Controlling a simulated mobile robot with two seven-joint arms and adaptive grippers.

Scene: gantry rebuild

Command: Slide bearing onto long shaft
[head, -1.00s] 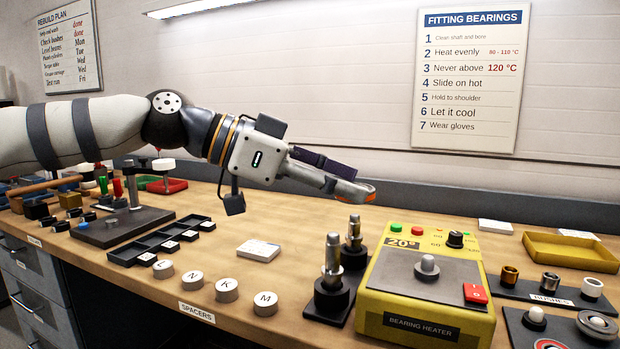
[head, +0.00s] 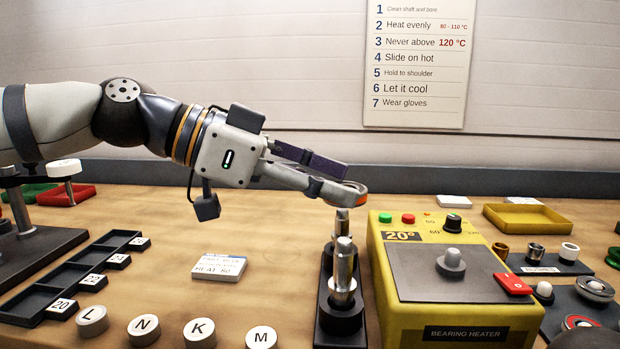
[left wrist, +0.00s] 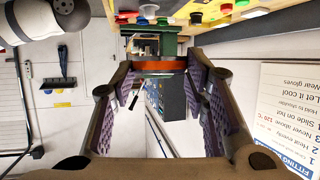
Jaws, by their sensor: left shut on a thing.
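My left gripper (head: 343,192) is shut on a bearing (head: 358,186), an orange-edged ring held at the fingertips. The left wrist view shows the bearing (left wrist: 160,66) as an orange-brown band between the two fingers. Two upright metal shafts stand on a black base (head: 328,318): a front shaft (head: 344,262) and a rear shaft (head: 342,222). The bearing appears above and close to the rear shaft's top; I cannot tell whether it touches or is lined up. The rear shaft is partly hidden by the front one. My right gripper is not in view.
A yellow bearing heater (head: 466,334) reading 20° stands just right of the shafts. Lettered spacers (head: 200,332) lie at front left, beside a black compartment tray (head: 78,270). A card stack (head: 219,266) lies on open bench left of the shafts. A yellow tray (head: 525,220) is behind right.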

